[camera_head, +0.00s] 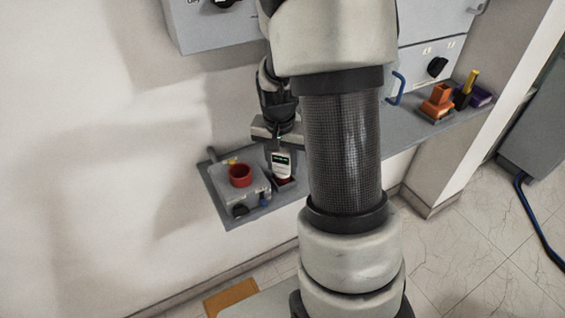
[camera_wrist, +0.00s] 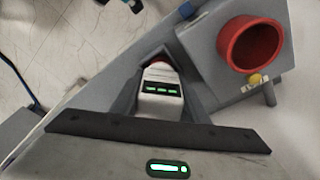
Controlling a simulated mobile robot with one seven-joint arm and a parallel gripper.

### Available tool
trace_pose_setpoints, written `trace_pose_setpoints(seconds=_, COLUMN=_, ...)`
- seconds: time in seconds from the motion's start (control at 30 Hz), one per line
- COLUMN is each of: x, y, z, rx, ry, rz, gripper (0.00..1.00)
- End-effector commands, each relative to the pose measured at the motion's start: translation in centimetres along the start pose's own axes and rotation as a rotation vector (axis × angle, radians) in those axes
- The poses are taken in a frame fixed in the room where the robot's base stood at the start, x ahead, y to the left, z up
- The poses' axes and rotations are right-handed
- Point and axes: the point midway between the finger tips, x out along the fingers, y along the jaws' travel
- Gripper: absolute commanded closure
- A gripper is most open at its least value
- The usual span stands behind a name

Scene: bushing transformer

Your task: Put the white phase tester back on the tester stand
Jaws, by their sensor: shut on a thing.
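The white phase tester (camera_head: 282,160) with a dark, green-lit display is held between the fingers of my gripper (camera_head: 279,146). It hangs roughly upright over the right part of a small grey wall shelf. In the wrist view the tester (camera_wrist: 161,88) sits between the two grey fingers of my gripper (camera_wrist: 160,82), with a bit of red at its far end. In the head view, red also shows just below the tester at shelf level. I cannot tell whether this red is part of the tester or its stand, or whether the tester touches a stand.
A grey box with a red ring (camera_head: 240,170) stands left of the tester on the grey shelf (camera_head: 222,197); the red ring (camera_wrist: 276,45) is close in the wrist view. An orange holder (camera_head: 438,100) and a purple item (camera_head: 481,97) stand farther right. My arm hides the middle.

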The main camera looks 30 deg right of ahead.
Motion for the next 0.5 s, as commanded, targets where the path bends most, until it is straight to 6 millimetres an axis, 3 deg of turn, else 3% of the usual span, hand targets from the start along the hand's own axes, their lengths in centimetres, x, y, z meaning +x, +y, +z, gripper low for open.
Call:
trace_pose_setpoints(seconds=0.1, x=0.48, y=-0.01, z=0.07, rx=0.0, ry=0.0, rz=0.0, gripper=0.87)
trace_pose_setpoints(seconds=0.13, x=0.33, y=0.0, z=0.06, rx=0.0, ry=0.0, rz=0.0, gripper=0.54)
trace_pose_setpoints(seconds=0.2, x=0.31, y=0.0, z=0.06, rx=0.0, ry=0.0, rz=0.0, gripper=0.43)
trace_pose_setpoints(seconds=0.5, x=0.21, y=0.01, z=0.05, rx=0.0, ry=0.0, rz=0.0, gripper=0.41)
